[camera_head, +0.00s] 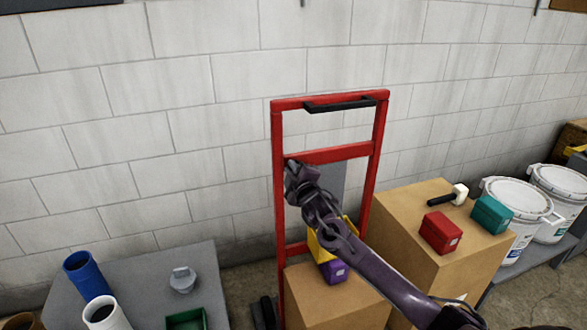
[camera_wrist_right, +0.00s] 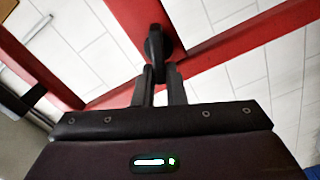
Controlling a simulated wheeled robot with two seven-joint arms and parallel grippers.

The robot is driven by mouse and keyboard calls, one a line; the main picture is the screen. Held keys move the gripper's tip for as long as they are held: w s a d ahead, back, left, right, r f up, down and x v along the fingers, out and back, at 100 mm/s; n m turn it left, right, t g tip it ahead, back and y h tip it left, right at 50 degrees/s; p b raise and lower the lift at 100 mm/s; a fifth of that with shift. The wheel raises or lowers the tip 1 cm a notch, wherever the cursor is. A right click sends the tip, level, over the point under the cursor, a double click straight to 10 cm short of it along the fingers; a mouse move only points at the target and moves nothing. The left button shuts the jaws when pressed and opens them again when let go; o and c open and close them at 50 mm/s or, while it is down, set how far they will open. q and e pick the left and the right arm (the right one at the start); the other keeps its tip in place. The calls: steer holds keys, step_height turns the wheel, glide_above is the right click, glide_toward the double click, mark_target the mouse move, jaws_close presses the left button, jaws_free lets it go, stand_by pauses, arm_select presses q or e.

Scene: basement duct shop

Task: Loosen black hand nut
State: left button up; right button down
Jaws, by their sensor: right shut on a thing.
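The black hand nut (camera_wrist_right: 154,42) shows in the right wrist view as a dark knob in front of a red bar. My right gripper (camera_wrist_right: 159,72) is shut on it, with both fingertips at its near end. In the head view my right gripper (camera_head: 291,170) is at the left upright of the red hand truck (camera_head: 278,130), near its crossbar. The nut is hidden there behind the gripper. My left gripper is in neither view.
Cardboard boxes (camera_head: 425,205) stand right of the truck, bearing a red box (camera_head: 441,232), a teal box (camera_head: 491,214) and a mallet (camera_head: 458,193). A yellow bin (camera_head: 318,249) and purple box (camera_head: 334,271) sit below my arm. A grey table (camera_head: 213,275) is at left.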

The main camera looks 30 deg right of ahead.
steer(key=n, duration=0.2)
steer(key=f+n, duration=0.1)
steer(key=n, duration=0.1)
steer(key=shift+a+n, duration=0.1)
steer(key=shift+n, duration=0.3)
stand_by(0.4)
steer(key=c, duration=1.5)
jaws_free()
steer(key=shift+b+v, duration=0.5)
steer(key=shift+v, duration=3.4)
